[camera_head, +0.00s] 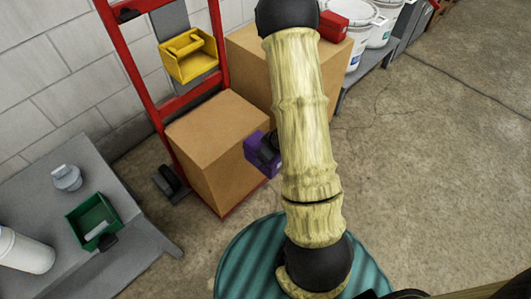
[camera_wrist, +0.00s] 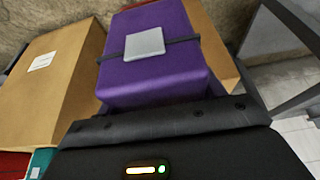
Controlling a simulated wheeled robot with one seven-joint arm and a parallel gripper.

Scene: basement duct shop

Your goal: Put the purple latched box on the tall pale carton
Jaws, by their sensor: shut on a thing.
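The purple latched box (camera_head: 258,160) is held in my gripper (camera_head: 269,147), at the right side of the nearer brown carton in the head view. In the wrist view the purple box (camera_wrist: 150,80) fills the middle, with a grey latch and dark strap. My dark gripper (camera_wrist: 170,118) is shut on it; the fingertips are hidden. A paler, larger carton (camera_head: 246,48) stands behind, partly hidden by my arm; it seems to be the tall pale carton. A carton with a white label (camera_wrist: 62,85) stands left in the wrist view.
The nearer brown carton (camera_head: 196,150) stands by a red hand-truck-like frame (camera_head: 134,73). A red box (camera_head: 333,27) sits on the paler carton. A yellow bin (camera_head: 190,62) is above. A grey table (camera_head: 45,190) holds a green bin (camera_head: 92,220). Floor at right is clear.

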